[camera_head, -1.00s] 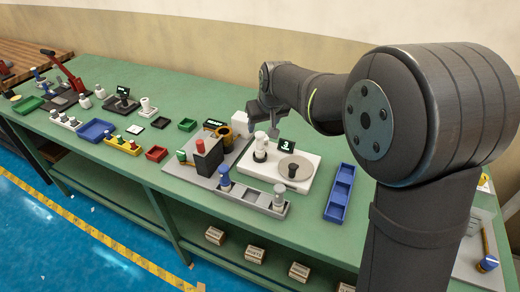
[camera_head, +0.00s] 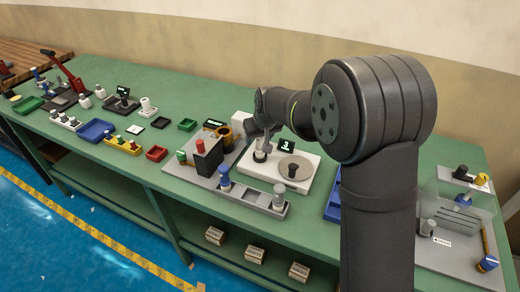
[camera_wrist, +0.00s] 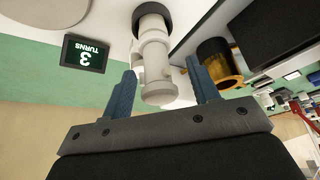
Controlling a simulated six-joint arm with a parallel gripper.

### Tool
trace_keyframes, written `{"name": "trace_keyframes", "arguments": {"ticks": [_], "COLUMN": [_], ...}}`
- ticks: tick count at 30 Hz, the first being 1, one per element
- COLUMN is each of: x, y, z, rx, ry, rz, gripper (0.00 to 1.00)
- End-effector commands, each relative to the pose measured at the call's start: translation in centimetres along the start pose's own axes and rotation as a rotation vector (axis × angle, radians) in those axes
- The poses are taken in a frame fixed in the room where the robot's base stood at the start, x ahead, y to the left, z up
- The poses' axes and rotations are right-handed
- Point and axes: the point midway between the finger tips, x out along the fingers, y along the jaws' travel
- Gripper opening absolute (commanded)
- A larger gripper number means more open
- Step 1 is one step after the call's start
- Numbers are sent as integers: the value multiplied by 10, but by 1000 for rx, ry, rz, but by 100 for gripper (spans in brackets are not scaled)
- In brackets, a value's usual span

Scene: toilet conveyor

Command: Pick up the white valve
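The white valve (camera_head: 260,154) stands upright on a white station plate (camera_head: 254,173), left of the grey disc with a black knob. In the wrist view the valve (camera_wrist: 156,65) shows a pale stepped body with a side stub, and a black ring at its far end. My gripper (camera_wrist: 160,76) is open, with one blue-grey finger on each side of the valve's near end. Gaps show on both sides, so the fingers do not appear to touch it. In the head view my gripper (camera_head: 262,136) is at the valve's top and partly covers it.
A "3 TURNS" sign (camera_wrist: 85,54) stands close beside the valve. On the other side are an orange-and-black ring part (camera_wrist: 217,62) and a red-topped dark box (camera_head: 208,157). A grey tray (camera_head: 252,197) with a blue-topped piece lies in front.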

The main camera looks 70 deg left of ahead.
Motion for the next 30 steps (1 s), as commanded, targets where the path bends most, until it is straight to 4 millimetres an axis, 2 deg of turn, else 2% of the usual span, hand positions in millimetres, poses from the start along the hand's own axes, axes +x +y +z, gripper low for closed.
{"name": "trace_keyframes", "arguments": {"ticks": [1, 6, 8, 16, 20, 26, 30], "x": [0, 0, 0, -2, -9, -37, -60], "y": [0, 0, 0, 0, 0, 0, 23], "z": [0, 0, 0, -1, -4, -17, -8], "rx": [0, 0, 0, 0, 0, -1, 4], "ry": [0, 0, 0, 1, 2, 4, 3], "rz": [0, 0, 0, 0, 0, 0, 1], "gripper": [45, 12, 4, 4, 4, 4, 4]}}
